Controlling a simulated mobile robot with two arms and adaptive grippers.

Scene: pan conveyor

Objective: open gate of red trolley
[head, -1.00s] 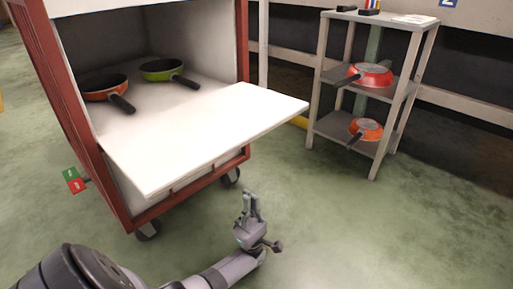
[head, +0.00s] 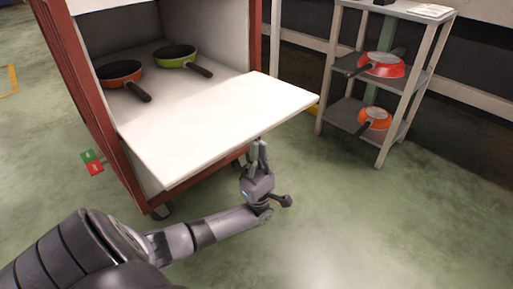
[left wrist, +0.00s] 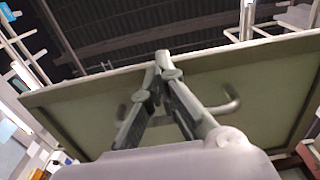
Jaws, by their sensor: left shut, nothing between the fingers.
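The red trolley (head: 96,110) stands at the left of the head view. Its white gate (head: 215,125) is folded down and sticks out level like a shelf, so the inside is open. My left gripper (head: 258,150) is just under the gate's outer part, pointing up. In the left wrist view the gripper (left wrist: 162,58) is shut and empty, with the gate's underside (left wrist: 75,115) behind it. A handle (left wrist: 232,103) on that underside shows on both sides of the fingers. I cannot tell whether the fingers touch the gate. My right gripper is not in view.
An orange pan (head: 120,72) and a green pan (head: 176,56) lie inside the trolley. A grey shelf rack (head: 328,80) with a red pan (head: 385,66) and an orange pan (head: 375,118) stands at the right. The floor between is clear.

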